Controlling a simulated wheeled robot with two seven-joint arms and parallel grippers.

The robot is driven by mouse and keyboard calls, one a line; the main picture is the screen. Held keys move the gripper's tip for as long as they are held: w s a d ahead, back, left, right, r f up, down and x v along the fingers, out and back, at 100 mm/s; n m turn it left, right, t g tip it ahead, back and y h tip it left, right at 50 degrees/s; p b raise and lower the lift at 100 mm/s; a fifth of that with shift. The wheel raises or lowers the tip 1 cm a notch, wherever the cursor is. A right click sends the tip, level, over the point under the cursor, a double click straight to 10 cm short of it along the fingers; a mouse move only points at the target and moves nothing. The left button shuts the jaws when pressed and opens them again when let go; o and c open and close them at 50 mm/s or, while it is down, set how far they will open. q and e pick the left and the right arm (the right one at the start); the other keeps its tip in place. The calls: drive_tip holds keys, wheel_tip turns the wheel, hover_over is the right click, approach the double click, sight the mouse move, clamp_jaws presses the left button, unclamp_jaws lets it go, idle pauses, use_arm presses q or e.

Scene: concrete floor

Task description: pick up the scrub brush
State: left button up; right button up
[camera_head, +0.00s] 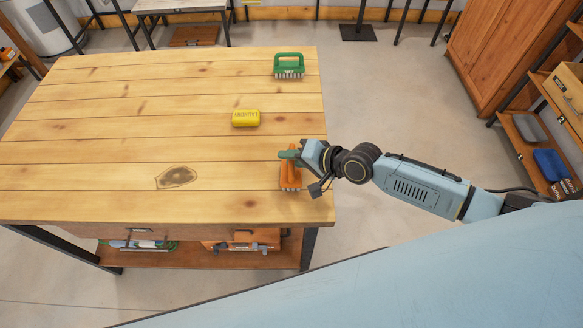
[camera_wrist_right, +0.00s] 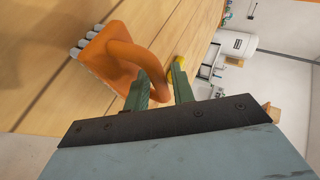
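An orange scrub brush (camera_head: 290,176) with a loop handle lies near the right edge of the wooden table. In the right wrist view the brush (camera_wrist_right: 112,57) shows its grey bristles at the left. My right gripper (camera_head: 288,155) is at the brush's far end in the head view. In the wrist view its green fingers (camera_wrist_right: 160,88) stand apart, with part of the orange handle between them; I see a gap beside the right finger. A second brush, green (camera_head: 289,66), stands at the table's far right corner. My left gripper is out of view.
A yellow block (camera_head: 245,118) lies on the wooden table (camera_head: 100,130), beyond the orange brush. The table's left half is clear. A shelf under the table holds tools (camera_head: 240,241). A cabinet and shelves (camera_head: 540,160) stand at the right.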

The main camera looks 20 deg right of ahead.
drive_tip(key=shift+c, duration=0.4)
clamp_jaws()
